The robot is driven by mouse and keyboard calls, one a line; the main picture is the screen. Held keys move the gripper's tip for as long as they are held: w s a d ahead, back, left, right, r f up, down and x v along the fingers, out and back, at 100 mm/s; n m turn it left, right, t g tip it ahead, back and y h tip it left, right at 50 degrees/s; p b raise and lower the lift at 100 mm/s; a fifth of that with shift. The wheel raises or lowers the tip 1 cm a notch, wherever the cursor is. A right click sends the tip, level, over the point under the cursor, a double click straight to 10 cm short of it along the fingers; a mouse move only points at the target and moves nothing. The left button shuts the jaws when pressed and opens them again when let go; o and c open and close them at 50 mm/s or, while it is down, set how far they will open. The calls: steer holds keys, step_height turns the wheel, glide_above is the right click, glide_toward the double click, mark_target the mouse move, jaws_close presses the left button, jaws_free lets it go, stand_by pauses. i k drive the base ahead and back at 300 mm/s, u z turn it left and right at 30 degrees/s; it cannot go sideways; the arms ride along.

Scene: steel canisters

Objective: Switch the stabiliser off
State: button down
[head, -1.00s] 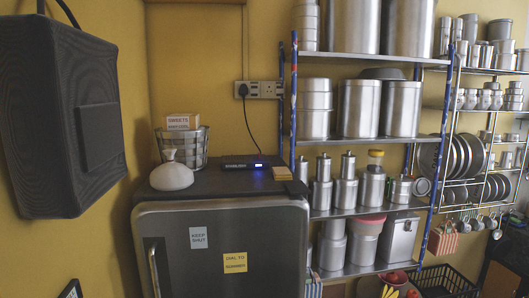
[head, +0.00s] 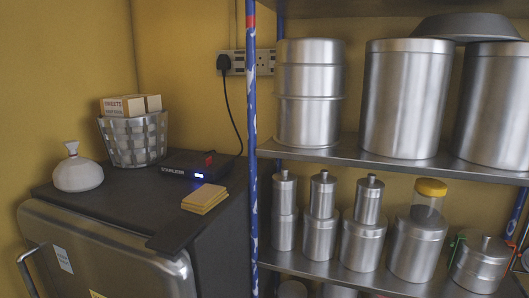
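The stabiliser (head: 185,165) is a flat dark box on top of the fridge (head: 110,235), against the back wall in the head view. Its front carries pale lettering and a lit blue-white display. A small red part (head: 209,159) shows at its right end; I cannot tell whether it is a switch. A black plug (head: 224,64) sits in the wall socket strip (head: 238,62), and its cord hangs down behind the stabiliser. My gripper is not in view.
A blue shelf post (head: 252,150) rises close on the right, with steel canisters (head: 310,95) beyond.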

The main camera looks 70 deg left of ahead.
mark_target(209, 161)
steer(key=z, duration=0.1)
steer(key=i, duration=0.35)
steer(key=u, duration=4.5)
